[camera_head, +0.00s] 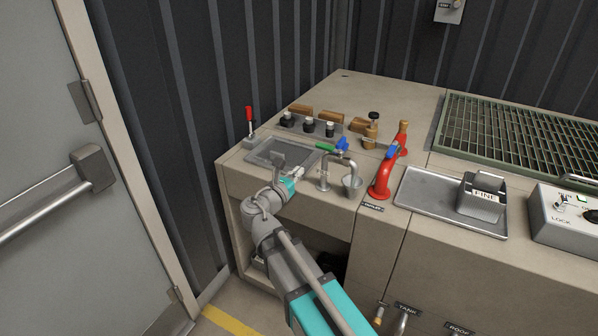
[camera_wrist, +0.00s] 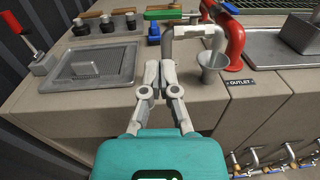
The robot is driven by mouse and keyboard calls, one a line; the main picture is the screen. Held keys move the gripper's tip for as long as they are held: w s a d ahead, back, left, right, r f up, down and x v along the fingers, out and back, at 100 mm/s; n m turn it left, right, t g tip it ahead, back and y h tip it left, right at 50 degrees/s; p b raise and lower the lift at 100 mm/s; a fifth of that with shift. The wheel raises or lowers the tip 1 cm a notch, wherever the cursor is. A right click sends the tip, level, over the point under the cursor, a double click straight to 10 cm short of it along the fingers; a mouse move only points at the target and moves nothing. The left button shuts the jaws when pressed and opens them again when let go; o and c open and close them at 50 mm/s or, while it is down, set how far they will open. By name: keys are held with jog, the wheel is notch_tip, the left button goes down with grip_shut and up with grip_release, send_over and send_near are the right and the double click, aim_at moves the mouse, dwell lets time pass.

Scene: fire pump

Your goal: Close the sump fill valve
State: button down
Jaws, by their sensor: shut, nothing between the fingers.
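My gripper (camera_head: 297,174) is shut and empty above the front edge of the bench. It also shows in the wrist view (camera_wrist: 160,70), fingers together and pointing away, apart from any handle. A recessed sump basin (camera_wrist: 118,66) lies left of the fingers; it also shows in the head view (camera_head: 262,157). A green lever (camera_wrist: 172,14) lies behind the fingertips, near a grey bent spout (camera_wrist: 182,32). The green lever also shows in the head view (camera_head: 325,147), with a blue lever (camera_head: 342,144) beside it. No label readable here marks the sump fill valve.
A metal cup (camera_wrist: 211,66) stands below the spout, right of my gripper. A red outlet pipe (camera_head: 381,178) rises farther right. A red-handled lever (camera_head: 249,121) stands left of the sump. Black-knobbed valves (camera_head: 308,125) line its back. A tray (camera_head: 420,205) lies right.

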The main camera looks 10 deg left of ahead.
aim_at(323, 148)
jog(key=x, duration=1.2)
jog(key=shift+w+d, duration=0.1)
jog(key=shift+w, duration=0.1)
jog(key=shift+w+d, duration=0.1)
jog(key=shift+d, duration=0.05)
